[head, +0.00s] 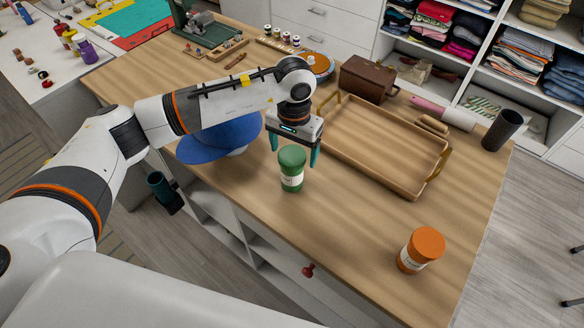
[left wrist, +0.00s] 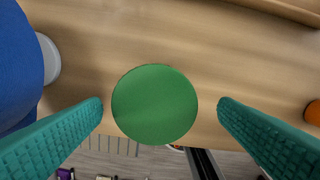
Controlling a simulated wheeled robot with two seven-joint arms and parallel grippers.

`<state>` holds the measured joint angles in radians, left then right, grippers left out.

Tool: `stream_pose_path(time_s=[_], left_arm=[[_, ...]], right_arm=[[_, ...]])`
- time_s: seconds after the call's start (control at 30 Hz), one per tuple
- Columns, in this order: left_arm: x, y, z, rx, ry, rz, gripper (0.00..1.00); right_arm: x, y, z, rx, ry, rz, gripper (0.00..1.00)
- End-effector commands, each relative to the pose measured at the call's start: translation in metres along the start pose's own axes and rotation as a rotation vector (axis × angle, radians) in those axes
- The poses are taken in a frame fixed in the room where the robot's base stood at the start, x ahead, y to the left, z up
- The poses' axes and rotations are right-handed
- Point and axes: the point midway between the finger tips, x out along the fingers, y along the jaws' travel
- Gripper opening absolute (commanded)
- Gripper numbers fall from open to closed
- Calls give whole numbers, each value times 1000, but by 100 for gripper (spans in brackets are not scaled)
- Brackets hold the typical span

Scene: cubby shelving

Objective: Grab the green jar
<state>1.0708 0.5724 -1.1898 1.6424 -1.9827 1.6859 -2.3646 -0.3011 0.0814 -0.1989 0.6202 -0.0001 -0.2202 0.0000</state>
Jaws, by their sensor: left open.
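The green jar (head: 291,170) stands upright on the wooden table, with a green lid and a white label. My left gripper (head: 295,152) is open, with its teal fingers pointing down over the jar. In the left wrist view, the jar's round lid (left wrist: 155,104) lies between the two open fingers (left wrist: 160,112), with a gap on each side. My right gripper is not seen.
A blue rounded object (head: 222,138) stands close left of the jar, partly behind my arm. A wooden tray (head: 385,150) lies behind to the right. An orange jar (head: 421,250) stands at the front right. The table between the two jars is clear.

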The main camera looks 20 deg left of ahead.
Motion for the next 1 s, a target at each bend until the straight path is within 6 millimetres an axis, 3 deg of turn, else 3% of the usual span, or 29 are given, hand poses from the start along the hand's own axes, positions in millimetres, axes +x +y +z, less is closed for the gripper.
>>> stream_pose_path(time_s=[0.23,0.4,0.67,0.93,1.0], left_arm=[[28,5,-2,-2,7,-2,83],[49,4,0,-1,3,-3,83],[53,5,0,0,0,-3,83],[52,4,0,0,0,-3,39],[52,4,0,0,0,-3,35]], right_arm=[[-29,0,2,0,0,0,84],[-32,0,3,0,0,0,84],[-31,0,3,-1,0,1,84],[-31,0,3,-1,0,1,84],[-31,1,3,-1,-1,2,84]])
